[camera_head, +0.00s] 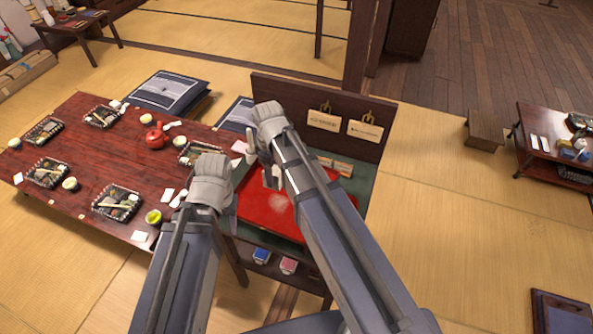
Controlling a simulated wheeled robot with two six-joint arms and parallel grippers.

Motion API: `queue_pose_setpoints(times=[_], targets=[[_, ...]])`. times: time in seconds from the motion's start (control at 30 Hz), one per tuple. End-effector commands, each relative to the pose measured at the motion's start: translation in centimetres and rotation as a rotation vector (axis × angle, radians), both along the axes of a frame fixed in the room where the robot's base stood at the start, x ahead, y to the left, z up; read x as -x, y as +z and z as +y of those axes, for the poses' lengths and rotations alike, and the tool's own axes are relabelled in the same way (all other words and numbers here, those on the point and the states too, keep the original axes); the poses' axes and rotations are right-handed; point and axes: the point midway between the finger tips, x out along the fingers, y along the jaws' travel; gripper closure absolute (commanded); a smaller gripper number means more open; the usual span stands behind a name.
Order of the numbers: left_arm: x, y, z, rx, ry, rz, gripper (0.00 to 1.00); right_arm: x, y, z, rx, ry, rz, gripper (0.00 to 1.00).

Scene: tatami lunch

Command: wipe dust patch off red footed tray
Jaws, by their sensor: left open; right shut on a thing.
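The red footed tray (262,219) lies on the green top of a stand, partly covered by my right arm. A pale dust patch (281,202) shows on its red surface, beside that arm. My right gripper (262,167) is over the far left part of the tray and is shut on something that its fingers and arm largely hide. A small pink piece (240,147) shows just left of it; I cannot tell if it is held. My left gripper (203,198) is open, left of the tray near the dining table's right end; its fingertips are hard to make out.
The dark red dining table (95,175) at left carries several meal baskets, cups and a red teapot (156,136). A dark upright panel (300,105) with hanging tags stands behind the tray. Blue (261,256) and pink (288,266) items sit on the shelf below.

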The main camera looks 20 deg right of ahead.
Motion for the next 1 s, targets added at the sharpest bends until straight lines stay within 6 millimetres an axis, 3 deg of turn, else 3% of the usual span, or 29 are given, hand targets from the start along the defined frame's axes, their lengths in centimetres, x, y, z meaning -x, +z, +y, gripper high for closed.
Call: queue_pose_setpoints(times=[0.1, 0.37, 1.0], targets=[[0.0, 0.0, 0.0, 0.000, 0.000, 0.000, 0.50, -0.1, 0.0, 0.9, 0.000, 0.011, 0.000, 0.93], [0.0, -0.4, 0.0, 0.000, 0.000, 0.000, 0.50, -0.1, -0.4, 0.9, 0.000, 0.011, 0.000, 0.93], [0.0, -5.8, 0.0, 0.000, 0.001, 0.000, 0.50, -0.2, -5.8, 0.0, 0.000, 0.017, 0.000, 0.93]])
